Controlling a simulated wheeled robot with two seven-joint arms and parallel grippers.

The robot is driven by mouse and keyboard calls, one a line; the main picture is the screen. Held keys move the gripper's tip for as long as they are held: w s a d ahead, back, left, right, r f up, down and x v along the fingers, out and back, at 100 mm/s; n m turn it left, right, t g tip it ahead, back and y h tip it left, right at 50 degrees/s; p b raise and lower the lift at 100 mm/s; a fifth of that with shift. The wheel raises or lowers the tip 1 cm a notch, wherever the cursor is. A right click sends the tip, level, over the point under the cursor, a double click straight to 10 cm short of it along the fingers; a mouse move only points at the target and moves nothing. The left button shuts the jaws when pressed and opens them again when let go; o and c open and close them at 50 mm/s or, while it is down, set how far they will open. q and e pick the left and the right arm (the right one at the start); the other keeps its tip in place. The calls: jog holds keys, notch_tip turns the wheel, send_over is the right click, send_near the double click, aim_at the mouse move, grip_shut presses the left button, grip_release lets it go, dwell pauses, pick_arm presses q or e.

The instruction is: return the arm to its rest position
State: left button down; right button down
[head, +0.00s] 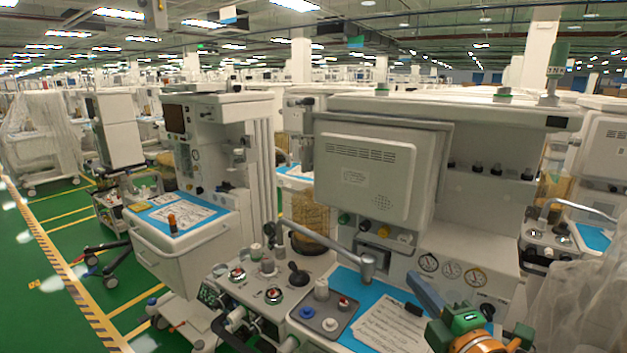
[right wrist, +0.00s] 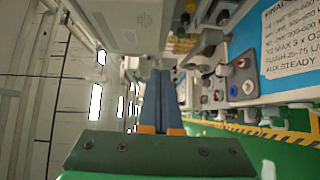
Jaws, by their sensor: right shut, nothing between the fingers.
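My right gripper (head: 418,284) comes in at the bottom right of the head view, with blue fingers and a green and orange wrist. In the right wrist view the two blue fingers (right wrist: 160,75) lie side by side, shut, with nothing between them. The gripper is over the right end of the blue work surface (head: 345,333) of the nearest anaesthesia cart, in front of its gauges. Whether it touches the printed sheet beside it is hard to tell. My left gripper is out of view.
The cart carries a grey monitor panel (head: 366,176), a metal arm (head: 325,238), a printed sheet (head: 390,327) and a grey tray (head: 326,320) with small caps. Plastic sheeting (head: 578,305) hangs at the right. A second cart (head: 185,240) stands left; green floor (head: 60,235) is open beyond it.

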notch_tip(320, 180, down, 10)
jog(key=s+m+g+h, duration=0.1)
jog(key=s+m+g, duration=0.1)
jog(key=m+g, duration=0.15)
jog(key=s+f+m+g+h, duration=0.1)
jog(key=s+f+m+g, duration=0.4)
jog(key=s+f+m, duration=0.45)
jog(key=s+f+m+g+h, duration=0.2)
jog(key=s+f+m+g, duration=0.4)
jog(key=s+f, duration=0.9)
jog(key=f, duration=0.5)
jog(key=s+f, duration=0.2)
jog(key=f, duration=0.5)
jog(key=s+d+f+n+g, duration=0.1)
jog(key=s+f+g, duration=0.1)
jog(key=s+f, duration=0.6)
jog(key=s, duration=0.3)
jog(key=shift+s+d+f, duration=0.2)
jog(key=shift+d+f, duration=0.05)
jog(key=shift+f, duration=0.15)
